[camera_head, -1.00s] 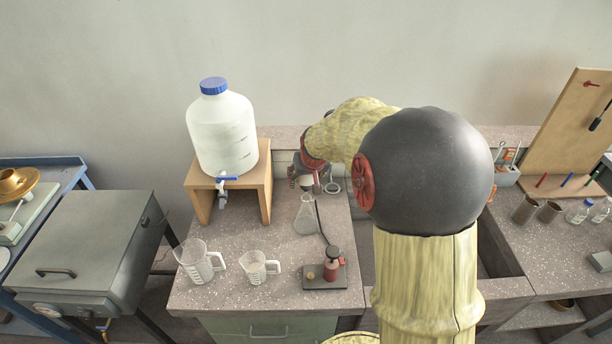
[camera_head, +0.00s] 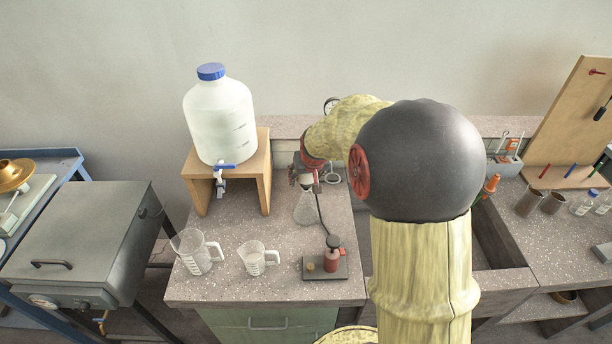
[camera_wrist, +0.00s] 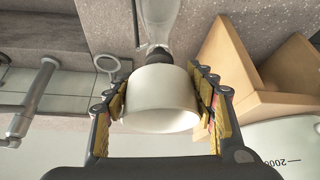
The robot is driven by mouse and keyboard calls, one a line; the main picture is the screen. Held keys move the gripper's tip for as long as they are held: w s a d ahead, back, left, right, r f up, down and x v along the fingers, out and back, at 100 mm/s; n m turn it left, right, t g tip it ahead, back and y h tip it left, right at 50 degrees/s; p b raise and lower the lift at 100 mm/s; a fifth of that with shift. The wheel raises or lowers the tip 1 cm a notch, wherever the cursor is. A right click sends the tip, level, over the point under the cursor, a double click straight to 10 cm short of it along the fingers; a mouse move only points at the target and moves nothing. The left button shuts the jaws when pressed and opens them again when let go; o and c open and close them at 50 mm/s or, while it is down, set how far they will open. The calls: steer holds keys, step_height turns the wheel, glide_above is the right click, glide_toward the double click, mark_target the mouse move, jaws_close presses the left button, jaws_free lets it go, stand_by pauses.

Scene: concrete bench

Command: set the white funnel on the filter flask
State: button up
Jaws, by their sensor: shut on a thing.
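The white funnel (camera_wrist: 160,98) fills the middle of the wrist view, its wide open rim toward the camera. My gripper (camera_wrist: 161,104) is shut on it, with one yellow-padded finger on each side. Beyond the funnel is the clear filter flask (camera_wrist: 160,18), with a dark piece at its neck just past the funnel. The funnel is in line with the neck, but I cannot tell whether its stem is inside. In the head view the flask (camera_head: 305,211) stands upright on the bench, directly below my gripper (camera_head: 304,181). The funnel is mostly hidden there.
A wooden stand (camera_head: 262,180) with a large white carboy (camera_head: 220,120) is close left of my gripper. Two measuring jugs (camera_head: 196,252) (camera_head: 253,258) and a small red pump (camera_head: 332,258) stand in front. A metal ring (camera_wrist: 108,64) is nearby. A sink lies to the right.

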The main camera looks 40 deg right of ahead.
steer(key=shift+f+b, duration=0.35)
steer(key=shift+f, duration=0.15)
stand_by(0.6)
steer(key=o, duration=1.3)
steer(key=shift+r, duration=0.1)
steer(key=v, duration=1.1)
steer(key=shift+s+a+r, duration=0.1)
steer(key=shift+s+r, duration=0.1)
steer(key=shift+r, duration=0.15)
